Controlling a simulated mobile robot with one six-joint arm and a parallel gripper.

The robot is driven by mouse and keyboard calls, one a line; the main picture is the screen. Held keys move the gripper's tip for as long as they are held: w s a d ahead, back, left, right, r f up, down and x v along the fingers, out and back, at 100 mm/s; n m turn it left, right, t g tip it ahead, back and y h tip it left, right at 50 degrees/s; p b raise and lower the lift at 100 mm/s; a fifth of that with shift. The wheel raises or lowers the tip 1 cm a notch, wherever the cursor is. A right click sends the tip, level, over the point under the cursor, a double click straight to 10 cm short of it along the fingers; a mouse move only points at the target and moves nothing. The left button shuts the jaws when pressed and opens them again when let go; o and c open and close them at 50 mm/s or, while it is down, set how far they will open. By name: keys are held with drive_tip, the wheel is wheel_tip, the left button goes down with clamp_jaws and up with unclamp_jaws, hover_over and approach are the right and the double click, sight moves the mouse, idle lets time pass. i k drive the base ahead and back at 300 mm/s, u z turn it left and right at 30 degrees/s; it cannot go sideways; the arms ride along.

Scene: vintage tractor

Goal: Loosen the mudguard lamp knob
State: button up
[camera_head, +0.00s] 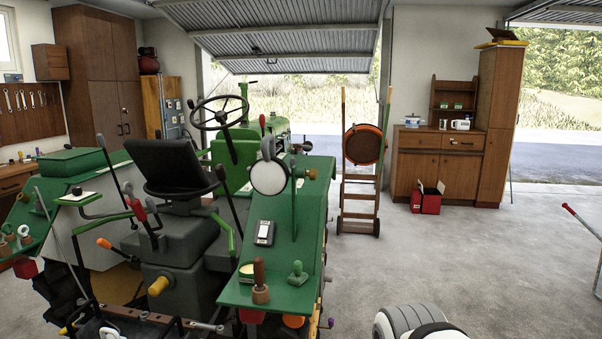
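The round mudguard lamp (269,177), with a pale face and dark rim, stands on a green post above the right green mudguard (285,245) of the tractor. A small brass-coloured knob (312,174) sits just right of the lamp at the post's top; it looks like the lamp's knob. Its turned position is too small to tell. My gripper is not in view. A white and black rounded part at the bottom edge looks like part of my own arm, well below and right of the lamp.
The mudguard carries a switch box (264,232), a wooden-handled tool (260,282) and a green knob (298,273). The black seat (170,166) and several levers stand left. A hand truck (361,170) stands behind. Concrete floor (460,260) right of the tractor is largely clear.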

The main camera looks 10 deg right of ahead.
sight(314, 173)
drive_tip(key=i, duration=0.95)
drive_tip(key=z, duration=0.45)
